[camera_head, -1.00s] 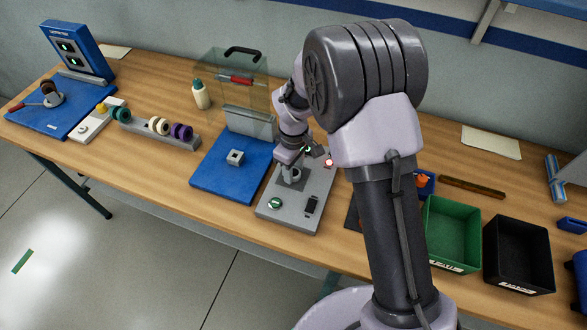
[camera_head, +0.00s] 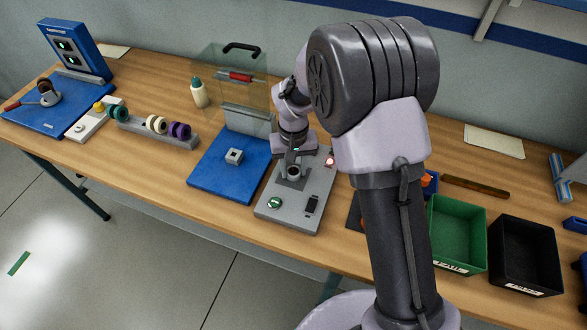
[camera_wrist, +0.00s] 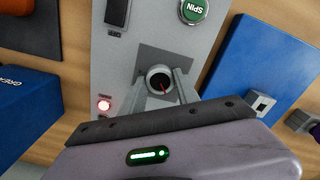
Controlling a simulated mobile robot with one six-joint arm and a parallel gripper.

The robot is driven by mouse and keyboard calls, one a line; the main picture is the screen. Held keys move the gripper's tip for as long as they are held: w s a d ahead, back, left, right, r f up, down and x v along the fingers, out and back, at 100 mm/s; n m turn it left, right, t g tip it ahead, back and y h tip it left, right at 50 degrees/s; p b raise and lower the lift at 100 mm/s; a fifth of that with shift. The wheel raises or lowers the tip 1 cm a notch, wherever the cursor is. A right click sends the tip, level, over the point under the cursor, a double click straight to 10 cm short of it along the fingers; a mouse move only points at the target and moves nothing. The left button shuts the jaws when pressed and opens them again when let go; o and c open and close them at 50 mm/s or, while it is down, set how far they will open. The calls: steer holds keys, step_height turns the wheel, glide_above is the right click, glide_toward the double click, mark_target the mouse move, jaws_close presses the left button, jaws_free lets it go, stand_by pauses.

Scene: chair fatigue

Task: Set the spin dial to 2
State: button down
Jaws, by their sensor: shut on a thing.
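The spin dial (camera_wrist: 160,80) is a round dark-topped knob with a red pointer line, on the grey control panel (camera_wrist: 160,20). In the wrist view the pointer slants down and slightly right. No numbers can be read around it. My gripper (camera_wrist: 164,89) is shut on the dial, one finger on each side. In the head view the dial (camera_head: 294,171) shows just below my gripper (camera_head: 293,166). A green SPIN button (camera_wrist: 194,9) and a black switch (camera_wrist: 117,14) are on the same panel. A red light (camera_wrist: 104,105) glows on it.
A blue board (camera_head: 215,180) with a clear guard (camera_head: 232,75) stands left of the panel. A green bin (camera_head: 457,262) and a black bin (camera_head: 525,285) stand to the right. A row of coloured rings (camera_head: 157,124) lies farther left.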

mark_target(294, 171)
steer(key=shift+m, duration=0.8)
steer(key=c, duration=0.9)
jaws_free()
step_height(294, 171, up, 18)
steer(key=p, duration=0.4)
steer(key=shift+f, duration=0.25)
